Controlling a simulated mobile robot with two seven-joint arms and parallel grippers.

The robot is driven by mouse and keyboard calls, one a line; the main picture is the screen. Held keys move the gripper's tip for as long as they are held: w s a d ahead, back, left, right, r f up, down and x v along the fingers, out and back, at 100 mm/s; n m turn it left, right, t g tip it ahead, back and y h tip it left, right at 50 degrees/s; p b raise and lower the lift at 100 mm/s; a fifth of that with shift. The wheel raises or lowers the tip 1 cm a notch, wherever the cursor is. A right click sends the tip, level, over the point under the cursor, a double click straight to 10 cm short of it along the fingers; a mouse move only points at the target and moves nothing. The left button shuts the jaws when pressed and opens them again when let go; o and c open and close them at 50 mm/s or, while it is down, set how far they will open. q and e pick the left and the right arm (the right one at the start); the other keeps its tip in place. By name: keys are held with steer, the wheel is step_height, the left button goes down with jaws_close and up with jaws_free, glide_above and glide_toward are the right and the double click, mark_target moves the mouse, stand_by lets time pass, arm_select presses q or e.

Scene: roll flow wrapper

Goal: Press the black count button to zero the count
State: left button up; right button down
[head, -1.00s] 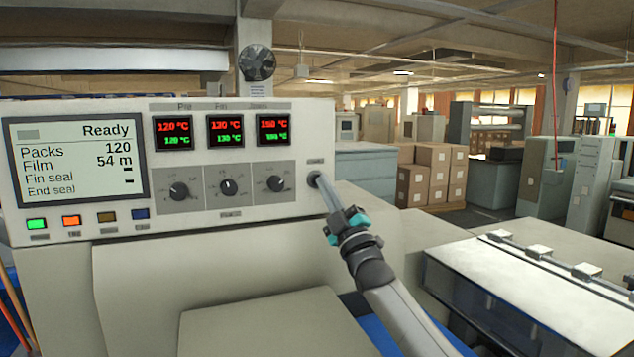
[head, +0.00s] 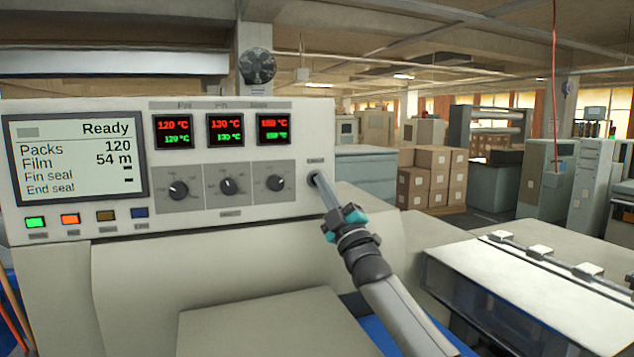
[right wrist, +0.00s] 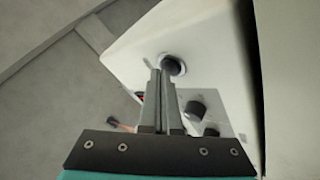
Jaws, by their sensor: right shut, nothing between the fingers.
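The black count button (right wrist: 172,66) is a round dark button in a pale ring, near the panel's edge in the right wrist view. In the head view it sits at the right end of the control panel (head: 80,226), mostly hidden behind my fingertips. My right gripper (head: 317,178) is shut and empty, with its tips at the button. In the right wrist view its fingers (right wrist: 161,70) overlap the button's lower left edge; I cannot tell whether they touch it. The display (head: 78,157) reads Ready, Packs 120, Film 54 m. My left gripper is not in view.
Three dark knobs, one of them the right knob (head: 276,183), sit left of the button under three temperature readouts (head: 225,130). Coloured buttons, including a green one (head: 36,223), line up below the display. A white-topped conveyor cover (head: 530,275) stands at the right.

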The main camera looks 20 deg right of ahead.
steer(key=shift+w, duration=0.15)
stand_by(0.5)
steer(key=shift+s+p, duration=0.45)
steer(key=shift+p, duration=0.05)
steer(key=shift+s, duration=0.35)
steer(key=s+p, duration=0.4)
steer(key=s, duration=0.1)
steer(key=shift+a, duration=0.2)
stand_by(0.5)
